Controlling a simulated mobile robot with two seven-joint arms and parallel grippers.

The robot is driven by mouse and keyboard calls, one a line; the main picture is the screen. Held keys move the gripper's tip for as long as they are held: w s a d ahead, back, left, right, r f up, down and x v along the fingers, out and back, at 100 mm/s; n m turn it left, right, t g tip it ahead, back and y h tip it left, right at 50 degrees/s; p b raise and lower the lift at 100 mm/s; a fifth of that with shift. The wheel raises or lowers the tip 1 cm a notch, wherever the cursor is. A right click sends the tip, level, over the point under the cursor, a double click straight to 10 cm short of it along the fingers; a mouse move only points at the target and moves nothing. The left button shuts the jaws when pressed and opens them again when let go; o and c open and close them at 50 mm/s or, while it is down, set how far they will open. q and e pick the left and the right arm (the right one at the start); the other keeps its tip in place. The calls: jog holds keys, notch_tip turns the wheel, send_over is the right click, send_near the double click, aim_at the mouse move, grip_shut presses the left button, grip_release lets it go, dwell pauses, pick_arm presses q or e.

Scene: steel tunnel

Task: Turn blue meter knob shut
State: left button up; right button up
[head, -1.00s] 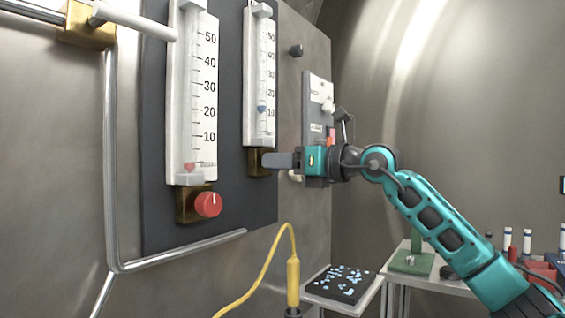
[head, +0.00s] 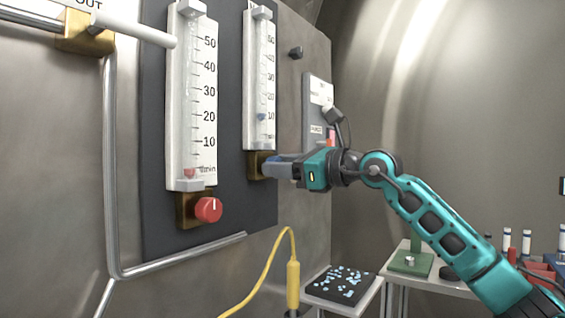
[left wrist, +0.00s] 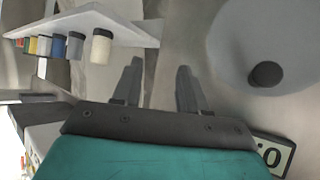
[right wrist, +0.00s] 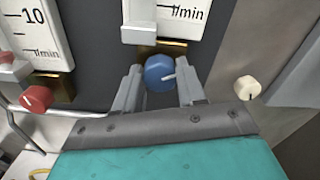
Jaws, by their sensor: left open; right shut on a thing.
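The blue knob (right wrist: 158,74) sits below the farther meter (head: 258,80) on the dark panel. Its white mark shows in the right wrist view. My right gripper (head: 272,167) is shut on this knob, with one finger on each side. In the head view the knob is hidden by the gripper. The farther meter's blue float (head: 261,117) stands near the 10 mark. The nearer meter (head: 192,100) has a red knob (head: 208,210) below it, and its red float is low. My left gripper (left wrist: 160,75) is open and empty, seen only in its wrist view.
A yellow cable (head: 262,265) rises below the panel. A cream knob (right wrist: 247,88) is right of the blue one. A bent steel pipe (head: 112,170) runs left of and below the panel.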

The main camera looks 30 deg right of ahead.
pick_arm(q)
jog(key=shift+s+a+r+p, duration=0.1)
jog(key=shift+r+p, duration=0.7)
jog(key=shift+r, duration=0.05)
pick_arm(e)
jog(key=n, duration=1)
jog(key=shift+n, duration=0.3)
jog(key=o, duration=1.1)
jog(key=shift+c, duration=0.2)
jog(key=shift+s, duration=0.1)
pick_arm(q)
jog(key=shift+h, duration=0.3)
jog(key=f+b, duration=0.1)
jog(key=b, duration=0.1)
jog(key=d+f+b, duration=0.1)
jog(key=f+b, duration=0.1)
jog(key=b, duration=0.1)
jog(key=f+b, duration=0.2)
jog(key=shift+w+d+b, duration=0.35)
jog(key=shift+d, duration=0.05)
pick_arm(e)
jog(key=v, duration=1.2)
jog(key=shift+s, duration=0.35)
